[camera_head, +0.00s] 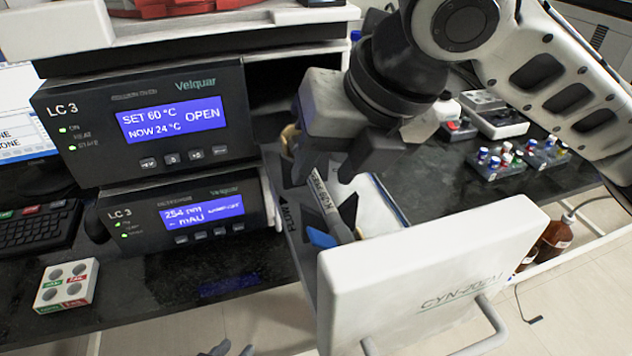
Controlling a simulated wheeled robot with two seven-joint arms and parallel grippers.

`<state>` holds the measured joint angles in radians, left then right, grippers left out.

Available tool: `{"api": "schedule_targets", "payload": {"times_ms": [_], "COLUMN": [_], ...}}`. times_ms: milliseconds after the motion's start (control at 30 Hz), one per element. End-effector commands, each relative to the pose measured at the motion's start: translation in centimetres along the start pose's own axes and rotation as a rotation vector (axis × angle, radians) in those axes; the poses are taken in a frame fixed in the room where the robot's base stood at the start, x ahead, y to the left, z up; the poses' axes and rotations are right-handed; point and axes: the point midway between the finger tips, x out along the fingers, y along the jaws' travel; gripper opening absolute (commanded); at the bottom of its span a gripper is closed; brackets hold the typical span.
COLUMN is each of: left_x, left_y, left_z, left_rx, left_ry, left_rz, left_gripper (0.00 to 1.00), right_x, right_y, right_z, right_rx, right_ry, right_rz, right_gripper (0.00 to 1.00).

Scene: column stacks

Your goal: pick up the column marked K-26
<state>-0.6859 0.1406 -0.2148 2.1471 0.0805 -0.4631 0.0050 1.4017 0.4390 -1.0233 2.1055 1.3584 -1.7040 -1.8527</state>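An open drawer with a white front (430,265) holds a slim column with a pale printed label (322,193). The label is too small to read, so I cannot tell whether it is K-26. My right gripper (333,172) reaches down into the drawer from above, its two dark fingers apart over the column's far end. I cannot see whether they touch it. The gripper hides part of the drawer's inside. At the bottom edge, two small grey tips of my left gripper (232,350) show, spread apart and empty.
Two stacked LC 3 units, upper (150,120) and lower (180,218), stand left of the drawer. A white box with round holes (66,285) sits on the dark bench. Vial racks (500,160) stand at right. Brown bottles (553,240) stand beyond the drawer front.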

Motion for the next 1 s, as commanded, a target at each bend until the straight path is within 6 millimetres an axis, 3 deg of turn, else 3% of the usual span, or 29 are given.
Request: {"api": "schedule_targets", "payload": {"times_ms": [133,367,533,867,1000], "left_x": [0.1,0.0,0.0,0.0,-0.1], "left_y": [0.0,0.0,0.0,0.0,0.0], "left_z": [-0.1,-0.3,-0.3,-0.2,-0.2], "left_rx": [-0.003,-0.004,-0.004,-0.004,-0.002], "left_ry": [0.005,0.010,0.010,0.007,0.001], "left_rz": [0.001,0.001,0.001,0.000,-0.001], "left_gripper": [0.30,0.30,0.30,0.30,0.30], "right_x": [1.5,1.6,1.6,1.3,-0.1], "right_y": [0.0,0.0,0.0,0.1,0.5], "right_z": [0.0,0.0,0.0,0.1,0.8], "right_rx": [-0.001,-0.001,-0.001,0.000,0.000], "right_ry": [0.000,-0.001,-0.001,-0.004,-0.006], "right_rz": [0.001,0.000,0.000,0.001,0.001], "right_gripper": [0.39,0.39,0.00,0.00,0.00]}}
